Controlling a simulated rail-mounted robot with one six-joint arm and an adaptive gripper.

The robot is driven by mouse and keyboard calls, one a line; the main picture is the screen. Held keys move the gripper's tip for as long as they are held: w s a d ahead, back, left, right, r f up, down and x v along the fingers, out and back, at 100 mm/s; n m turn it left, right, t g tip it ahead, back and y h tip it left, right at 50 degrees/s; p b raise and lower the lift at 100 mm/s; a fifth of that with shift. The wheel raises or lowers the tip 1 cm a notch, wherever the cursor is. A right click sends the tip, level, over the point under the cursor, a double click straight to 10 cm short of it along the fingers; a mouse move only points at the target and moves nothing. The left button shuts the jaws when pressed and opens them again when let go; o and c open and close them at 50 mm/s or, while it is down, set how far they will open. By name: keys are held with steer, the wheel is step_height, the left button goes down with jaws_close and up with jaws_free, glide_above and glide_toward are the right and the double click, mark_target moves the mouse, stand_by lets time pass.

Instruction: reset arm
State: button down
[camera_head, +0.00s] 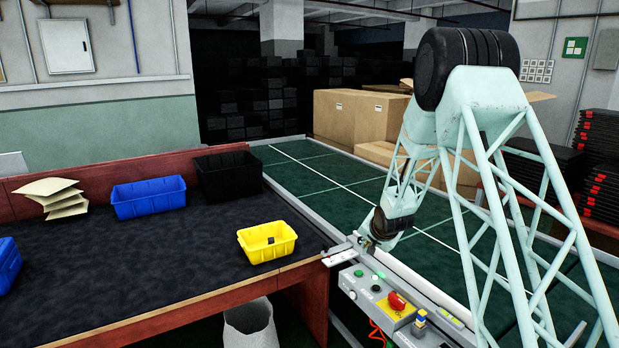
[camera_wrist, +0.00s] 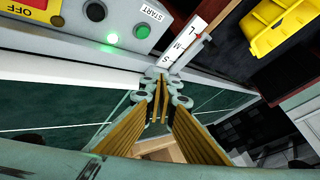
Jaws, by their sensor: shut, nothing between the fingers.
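The fingertips appear close to the S end of a white S-M-L size scale (camera_wrist: 187,42). I cannot tell whether they touch it.
The control box (camera_head: 385,305) carries buttons and a red switch; a green light (camera_wrist: 112,38) glows near START. The table holds a yellow bin (camera_head: 267,256) with a small dark item, a blue bin (camera_head: 150,200), a black bin (camera_head: 228,178) and envelopes (camera_head: 55,197). Cartons (camera_head: 345,118) stand behind.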

steer(key=s+d+r+n+g+h, duration=0.1)
steer(key=s+r+n+g, duration=0.15)
steer(key=s+r, duration=2.65)
steer(key=s+a+r+n+g, duration=0.1)
steer(key=s+r+n, duration=0.1)
steer(key=s, duration=2)
steer(key=s+a+r+n+g, duration=0.1)
steer(key=s+r+n, duration=0.1)
steer(key=s, duration=2.1)
steer(key=shift+n, duration=0.35)
steer(key=shift+w, duration=0.1)
